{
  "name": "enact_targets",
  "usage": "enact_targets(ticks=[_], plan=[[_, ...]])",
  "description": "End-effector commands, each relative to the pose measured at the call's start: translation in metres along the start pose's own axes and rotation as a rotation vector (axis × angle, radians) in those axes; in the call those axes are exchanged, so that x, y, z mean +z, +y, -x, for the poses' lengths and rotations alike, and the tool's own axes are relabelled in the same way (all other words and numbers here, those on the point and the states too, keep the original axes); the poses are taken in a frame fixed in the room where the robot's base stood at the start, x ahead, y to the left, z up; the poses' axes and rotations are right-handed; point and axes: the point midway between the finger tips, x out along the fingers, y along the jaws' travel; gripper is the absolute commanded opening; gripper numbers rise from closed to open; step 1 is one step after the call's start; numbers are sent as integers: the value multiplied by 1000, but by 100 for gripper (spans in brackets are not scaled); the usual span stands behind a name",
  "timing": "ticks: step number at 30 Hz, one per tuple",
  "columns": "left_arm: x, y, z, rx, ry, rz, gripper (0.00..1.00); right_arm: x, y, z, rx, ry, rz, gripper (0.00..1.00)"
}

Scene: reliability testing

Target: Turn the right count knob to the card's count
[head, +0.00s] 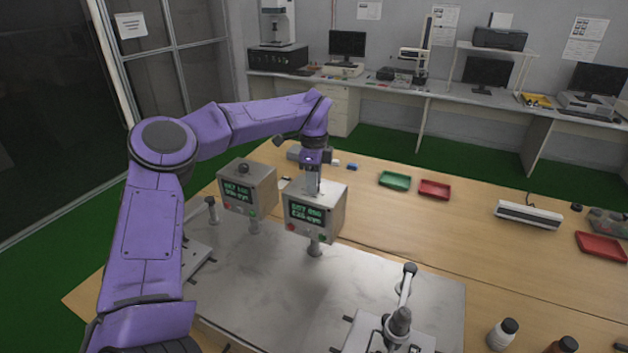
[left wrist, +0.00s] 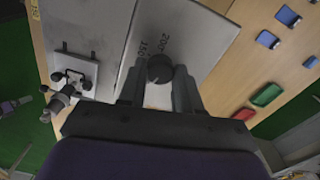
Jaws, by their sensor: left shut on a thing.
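The right counter box (head: 315,212) is a grey box on a post, with a lit green display and small buttons on its front. Its dark round count knob (left wrist: 160,68) sits on the top face, with "150" and "200" printed beside it in the left wrist view. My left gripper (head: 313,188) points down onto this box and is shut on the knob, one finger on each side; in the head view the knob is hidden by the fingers. The left counter box (head: 248,190) has its own dark knob (head: 243,168) on top, free. I cannot make out the card. My right gripper is not in view.
Both boxes stand on a grey metal plate (head: 265,290) on a wooden table (head: 460,225). A clamp fixture (head: 399,322) stands at the front. A green tray (head: 394,180) and a red tray (head: 434,189) lie behind.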

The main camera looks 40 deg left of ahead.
Motion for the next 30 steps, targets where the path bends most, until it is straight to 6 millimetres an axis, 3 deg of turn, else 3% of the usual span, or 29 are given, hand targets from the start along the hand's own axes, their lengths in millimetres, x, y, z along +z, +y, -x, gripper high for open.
enact_targets(ticks=[14,30], plan=[[-3,2,-6,9,1,-149,3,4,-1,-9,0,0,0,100],[-1,5,-5,14,4,-643,3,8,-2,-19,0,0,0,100]])
